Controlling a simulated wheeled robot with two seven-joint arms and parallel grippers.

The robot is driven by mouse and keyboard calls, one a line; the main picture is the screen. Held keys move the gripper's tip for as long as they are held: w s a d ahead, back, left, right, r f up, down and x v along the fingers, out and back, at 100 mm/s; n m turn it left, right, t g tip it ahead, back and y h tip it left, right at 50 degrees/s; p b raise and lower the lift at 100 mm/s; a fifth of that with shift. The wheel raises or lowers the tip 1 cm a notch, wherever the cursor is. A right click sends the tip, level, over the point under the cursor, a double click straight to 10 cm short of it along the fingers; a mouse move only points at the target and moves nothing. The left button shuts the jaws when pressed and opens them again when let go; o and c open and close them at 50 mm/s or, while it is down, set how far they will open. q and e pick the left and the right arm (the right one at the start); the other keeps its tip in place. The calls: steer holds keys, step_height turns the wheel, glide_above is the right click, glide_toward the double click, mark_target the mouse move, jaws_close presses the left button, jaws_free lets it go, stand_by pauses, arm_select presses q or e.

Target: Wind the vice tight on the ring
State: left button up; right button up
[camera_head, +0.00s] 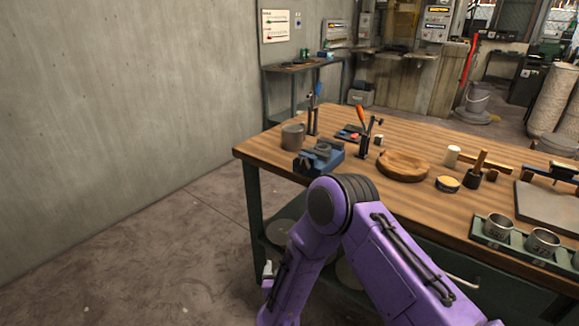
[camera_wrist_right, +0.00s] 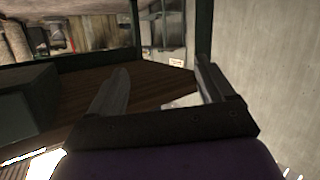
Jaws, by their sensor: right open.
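The blue vice (camera_head: 320,158) sits on the wooden workbench (camera_head: 400,132), near its left end. Its jaws are too small to make out, and I cannot pick out a ring in them. My right arm comes up from the bottom of the head view and bends down in front of the bench, below and nearer than the vice. In the right wrist view my right gripper (camera_wrist_right: 162,70) is open, with nothing between its two fingers. The vice cannot be made out in that view. My left gripper is not in view.
Metal cups in a green tray (camera_head: 515,244) line the near right edge. Open floor lies left of the bench.

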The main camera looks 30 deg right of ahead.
steer(key=w+r+m+h, duration=0.2)
steer(key=w+r+h, duration=0.2)
steer(key=w+r, duration=0.45)
steer(key=m+g+h, duration=0.4)
steer(key=m+g, duration=0.1)
glide_toward(300, 164)
steer(key=p+x, duration=0.1)
steer(key=x, duration=0.7)
steer(key=shift+w+d, duration=0.25)
steer(key=shift+d, duration=0.35)
steer(key=c, duration=1.1)
